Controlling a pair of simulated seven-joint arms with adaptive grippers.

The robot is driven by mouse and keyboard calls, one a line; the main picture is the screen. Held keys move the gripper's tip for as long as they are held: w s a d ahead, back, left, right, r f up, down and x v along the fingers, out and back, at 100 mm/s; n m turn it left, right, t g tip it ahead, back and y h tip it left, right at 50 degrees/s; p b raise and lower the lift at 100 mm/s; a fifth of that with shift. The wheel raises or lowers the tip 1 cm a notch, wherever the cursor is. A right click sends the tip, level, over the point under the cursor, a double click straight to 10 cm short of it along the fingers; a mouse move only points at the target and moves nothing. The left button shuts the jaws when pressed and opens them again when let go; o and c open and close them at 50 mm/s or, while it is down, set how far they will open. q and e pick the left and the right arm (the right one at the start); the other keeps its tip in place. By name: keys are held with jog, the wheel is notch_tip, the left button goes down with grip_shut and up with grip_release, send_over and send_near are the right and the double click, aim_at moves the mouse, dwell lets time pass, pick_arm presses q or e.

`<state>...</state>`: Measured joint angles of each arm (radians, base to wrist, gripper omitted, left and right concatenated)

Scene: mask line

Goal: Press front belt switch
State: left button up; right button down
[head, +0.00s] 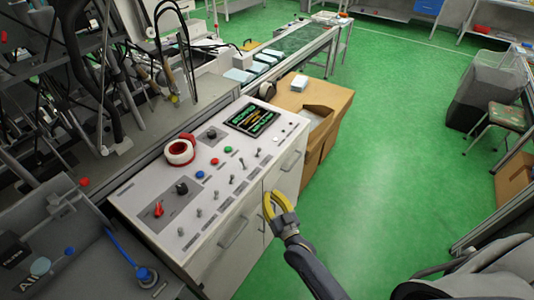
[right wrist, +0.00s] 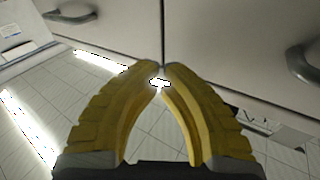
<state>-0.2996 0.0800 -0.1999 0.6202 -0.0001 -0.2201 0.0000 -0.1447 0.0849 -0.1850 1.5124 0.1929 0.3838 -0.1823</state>
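The control panel (head: 235,195) is the light grey sloped top of a cabinet in the head view. It carries a row of small toggle switches (head: 215,195) along its front side, a blue button (head: 200,174), a red button (head: 214,161), a green button (head: 228,149) and a red rotary switch (head: 158,209). Labels are too small to show which one is the front belt switch. My right gripper (head: 272,197) has yellow fingers and is beside the panel's front edge, before the cabinet doors. In the right wrist view its fingertips (right wrist: 160,66) come together, empty. My left gripper is not visible.
White and red tape rolls (head: 180,152) and a lit screen (head: 251,120) sit on the panel. A cardboard box (head: 325,110) stands beyond the cabinet. Door handles (head: 233,233) stick out in front. Machinery with cables fills the left.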

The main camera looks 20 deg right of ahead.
aim_at(260, 149)
jog(key=r, duration=0.2)
jog(key=d+r+t, duration=0.1)
jog(key=r, duration=0.1)
jog(key=r+m+t, duration=0.1)
jog(key=shift+s+d+r+h, duration=0.1)
jog(key=shift+d+r+h, duration=0.15)
jog(key=shift+r+h, duration=0.15)
jog(key=x, duration=1.4)
